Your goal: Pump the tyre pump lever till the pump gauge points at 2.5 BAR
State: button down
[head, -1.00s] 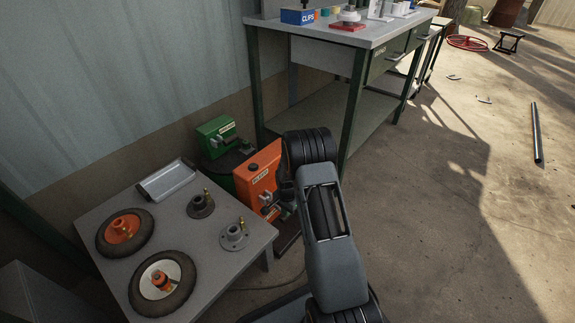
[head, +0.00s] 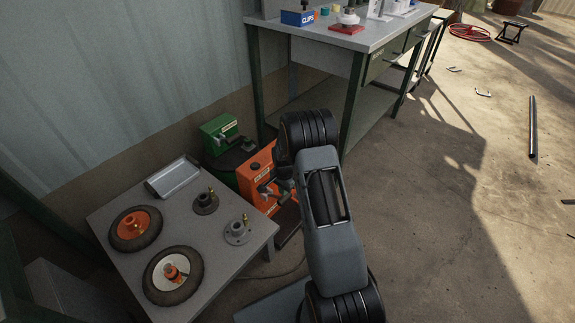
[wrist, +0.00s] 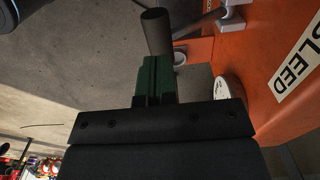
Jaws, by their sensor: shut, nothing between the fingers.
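The orange pump box (head: 258,160) stands on the floor between the low grey table and the workbench, partly hidden by my arm. In the wrist view its orange side (wrist: 285,25) fills the right, with a label reading "BLEED". The edge of a pale round part, perhaps the gauge (wrist: 224,88), shows there; no needle or reading is visible. My gripper (wrist: 155,65) is shut and empty, its dark green fingers together. A dark round bar, seemingly the lever (wrist: 156,30), lies just past the fingertips; I cannot tell whether they touch. In the head view my gripper (head: 284,190) is in front of the box.
A green machine (head: 219,133) stands behind the pump. The workbench (head: 355,42) is behind my arm.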

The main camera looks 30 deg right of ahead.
jog(key=shift+r, duration=0.1)
dwell(0.3)
notch_tip(320, 180, up, 6)
jog(key=p, duration=0.4)
jog(key=s+a+r+n+t+p, duration=0.15)
jog(key=r+p, duration=0.35)
jog(key=r, duration=0.5)
jog(key=s+a+r+n+p, duration=0.2)
jog(key=r+p, duration=0.2)
jog(key=r, duration=0.6)
jog(key=s+a+r+n+p, duration=0.2)
jog(key=r+p, duration=0.3)
jog(key=r, duration=0.6)
jog(key=s+a+r+n+t+p, duration=0.1)
jog(key=s+a+r+n+p, duration=0.1)
jog(key=s+r+n+p, duration=0.2)
jog(key=s+a+r+n+t+p, duration=0.1)
jog(key=s+a+r+n+p, duration=0.2)
jog(key=s+r+p, duration=0.7)
notch_tip(320, 180, up, 10)
jog(key=s, duration=0.2)
jog(key=shift+s+a+f+n+p, duration=0.15)
jog(key=shift+s+a+n+p, duration=0.05)
jog(key=shift+s+n+p, duration=0.15)
